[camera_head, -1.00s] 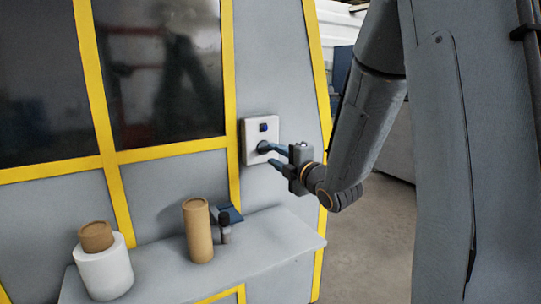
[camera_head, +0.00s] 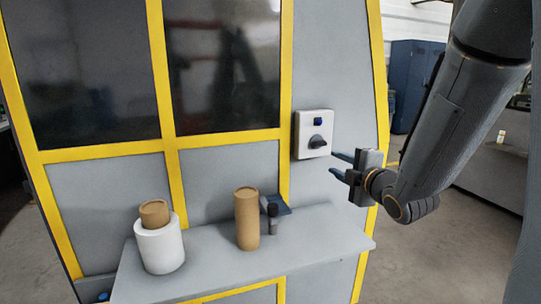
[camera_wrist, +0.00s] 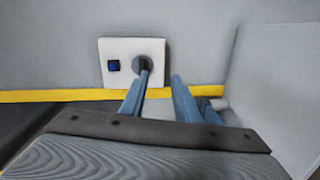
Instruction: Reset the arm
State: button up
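My gripper (camera_head: 340,163) is to the right of the white control box on the machine's front, with its two blue fingers apart and nothing between them. The control box (camera_head: 305,146) carries a black rotary knob (camera_head: 317,141) and a small blue button above it. In the wrist view the box (camera_wrist: 118,77) lies ahead, and one finger of my gripper (camera_wrist: 160,82) overlaps the knob (camera_wrist: 142,60) in the picture. In the head view the fingertips are clear of the knob.
A grey shelf (camera_head: 205,270) below holds a white roll (camera_head: 161,250) with a brown core (camera_head: 154,213) on top, a brown tube (camera_head: 247,220) and a small dark device (camera_head: 273,215). A blue cabinet (camera_head: 415,75) stands at the back right. Floor right of the machine is open.

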jog(key=s+f+m+g+h, duration=0.3)
jog(key=s+f+m+g, duration=0.15)
jog(key=f+m, duration=0.3)
jog(key=s+a+f+m+g, duration=0.1)
jog(key=s+m+g, duration=0.3)
jog(key=s, duration=0.4)
jog(key=s+a+f+m+g+p, duration=0.1)
jog(key=s+a+f+m+g, duration=0.1)
jog(key=s, duration=0.6)
jog(key=s+a+f+m+g+p, duration=0.1)
jog(key=s+f+m+g, duration=0.3)
jog(key=s, duration=0.4)
jog(key=shift+a+f+m+g, duration=0.15)
jog(key=shift+f+m+g, duration=0.05)
jog(key=shift+m+g, duration=0.65)
